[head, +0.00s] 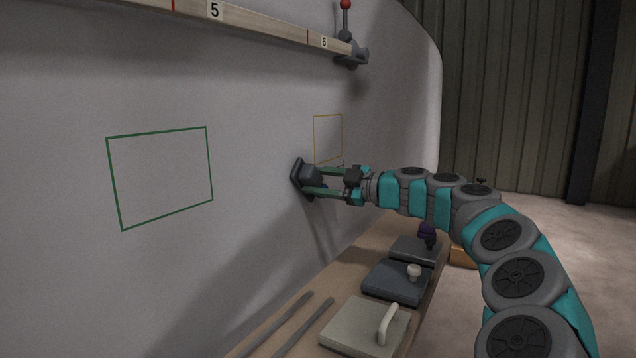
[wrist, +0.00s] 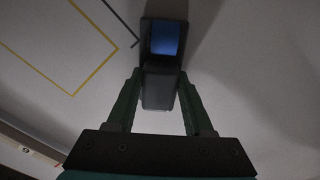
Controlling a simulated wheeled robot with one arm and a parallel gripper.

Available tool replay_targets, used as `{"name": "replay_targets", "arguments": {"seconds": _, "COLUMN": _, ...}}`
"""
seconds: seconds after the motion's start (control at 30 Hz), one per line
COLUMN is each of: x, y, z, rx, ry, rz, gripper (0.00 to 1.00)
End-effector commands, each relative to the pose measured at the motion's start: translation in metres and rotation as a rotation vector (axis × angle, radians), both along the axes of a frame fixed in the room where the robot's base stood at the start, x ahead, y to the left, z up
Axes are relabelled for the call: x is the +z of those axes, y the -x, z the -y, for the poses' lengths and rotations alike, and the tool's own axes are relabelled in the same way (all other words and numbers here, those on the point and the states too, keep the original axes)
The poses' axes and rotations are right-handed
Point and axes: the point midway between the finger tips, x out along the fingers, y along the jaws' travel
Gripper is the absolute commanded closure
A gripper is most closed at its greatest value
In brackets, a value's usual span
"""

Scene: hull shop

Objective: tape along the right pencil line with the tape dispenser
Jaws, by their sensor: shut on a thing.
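My gripper (head: 312,181) is shut on the dark tape dispenser (head: 299,178), close against the pale hull wall. The wrist view also shows the dispenser (wrist: 159,92) between the two green fingers, with a blue part on it. It seems to touch or nearly touch the wall; I cannot tell which. In the wrist view a thin dark line (wrist: 121,22) runs on the wall to the upper left of the dispenser, ending near it with a short cross tick. I cannot tell whether it is pencil or tape. Around the dispenser the wall is partly hidden.
A yellow outline (head: 328,139) is on the wall above my gripper, a green one (head: 160,178) to the left. A numbered rail (head: 270,28) with a red-knobbed clamp (head: 346,45) runs above. Below, a bench (head: 262,340) holds several handled blocks (head: 395,283) and rods.

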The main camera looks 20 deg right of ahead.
Motion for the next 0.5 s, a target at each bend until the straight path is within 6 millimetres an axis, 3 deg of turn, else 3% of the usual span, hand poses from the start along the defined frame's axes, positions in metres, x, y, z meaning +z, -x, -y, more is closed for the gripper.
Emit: {"name": "replay_targets", "arguments": {"seconds": 0.5, "x": -0.001, "y": -0.019, "z": 0.022, "rx": -0.001, "ry": 0.002, "rz": 0.001, "gripper": 0.97}}
